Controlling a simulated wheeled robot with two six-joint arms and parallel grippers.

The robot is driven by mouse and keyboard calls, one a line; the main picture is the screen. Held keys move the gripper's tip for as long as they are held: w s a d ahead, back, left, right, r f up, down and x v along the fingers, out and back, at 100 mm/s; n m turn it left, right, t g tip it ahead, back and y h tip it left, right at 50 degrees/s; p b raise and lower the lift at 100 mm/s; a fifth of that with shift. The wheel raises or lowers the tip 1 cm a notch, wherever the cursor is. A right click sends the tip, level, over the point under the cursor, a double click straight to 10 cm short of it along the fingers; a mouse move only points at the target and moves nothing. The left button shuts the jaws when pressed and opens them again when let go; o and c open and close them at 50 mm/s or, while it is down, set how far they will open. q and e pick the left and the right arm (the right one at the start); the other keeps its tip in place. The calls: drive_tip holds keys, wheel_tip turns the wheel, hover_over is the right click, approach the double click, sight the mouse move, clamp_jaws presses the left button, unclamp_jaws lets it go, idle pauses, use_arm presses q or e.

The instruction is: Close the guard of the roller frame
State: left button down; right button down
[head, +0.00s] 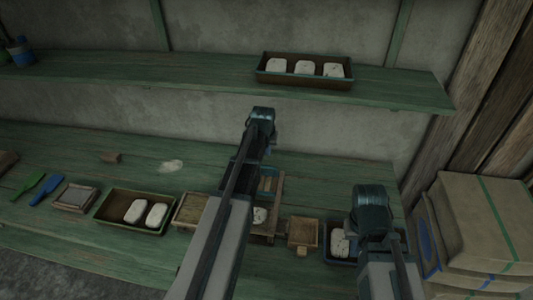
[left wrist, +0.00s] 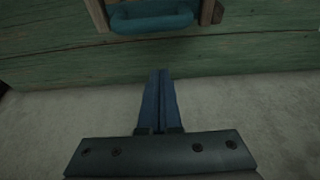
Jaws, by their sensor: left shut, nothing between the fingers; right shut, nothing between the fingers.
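The roller frame (head: 281,190) is a small wooden frame with blue-grey parts on the green bench, mid-picture in the head view. My left arm crosses in front and hides much of it, so the guard's position is unclear. In the left wrist view a rounded blue bar (left wrist: 150,20) sits between two wooden posts at the top edge. My left gripper (left wrist: 160,72) is shut and empty, its fingertips apart from that bar and over the green boards. My right gripper (head: 372,210) is at the right end of the bench, shut and empty, its fingertips hidden.
A tray (head: 103,217) with white pieces stands left on the bench (head: 60,160). A small wooden box (head: 303,232) lies right of the roller frame. Another tray (head: 329,257) is partly behind my right arm. A shelf tray (head: 300,84) is above. Stacked boxes (head: 478,225) stand right.

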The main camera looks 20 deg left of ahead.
sight(265, 171)
use_arm(q)
drive_tip(key=shift+s+d+f, duration=0.15)
drive_tip(key=shift+s+d, duration=0.1)
drive_tip(key=shift+s, duration=0.7)
drive_tip(key=shift+s+d+f, duration=0.1)
drive_tip(key=shift+s+d, duration=0.15)
drive_tip(key=shift+s, duration=0.65)
use_arm(e)
drive_tip(key=shift+f, duration=0.2)
use_arm(q)
drive_tip(key=shift+s, duration=0.15)
